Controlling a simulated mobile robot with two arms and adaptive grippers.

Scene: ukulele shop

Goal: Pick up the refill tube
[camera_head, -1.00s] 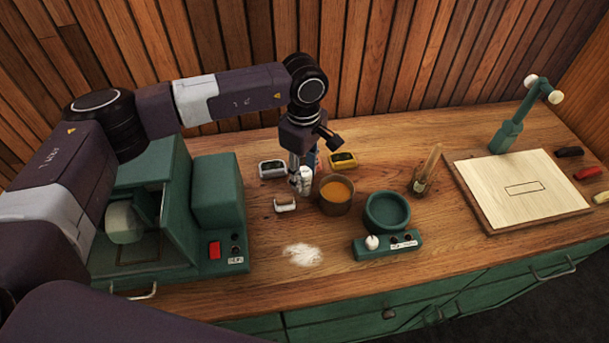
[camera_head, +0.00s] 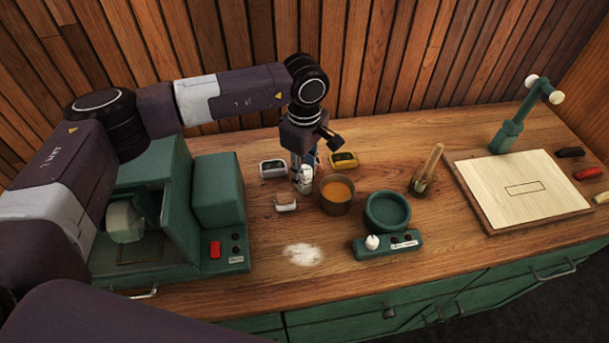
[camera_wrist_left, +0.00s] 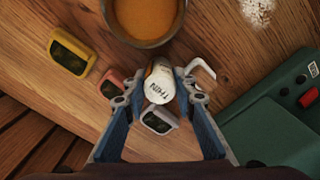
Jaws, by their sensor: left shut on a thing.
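The refill tube (camera_wrist_left: 160,84) shows in the left wrist view as a white, rounded end lettered "THIN". It sits between the two fingers of my left gripper (camera_wrist_left: 160,96), which is shut on it. In the head view my left gripper (camera_head: 303,182) points down over the wooden counter, just left of the pot of orange liquid. There the fingers and wrist hide much of the tube. I cannot tell whether its lower end touches the counter. My right gripper is not in view.
Close by are the pot of orange liquid (camera_head: 336,195), a silver-grey device (camera_head: 272,168), a yellow device (camera_head: 343,160), a reddish device (camera_wrist_left: 112,84) and a small white bracket (camera_head: 286,203). A green machine (camera_head: 218,205) stands left. White powder (camera_head: 302,254) lies in front; counter around it is clear.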

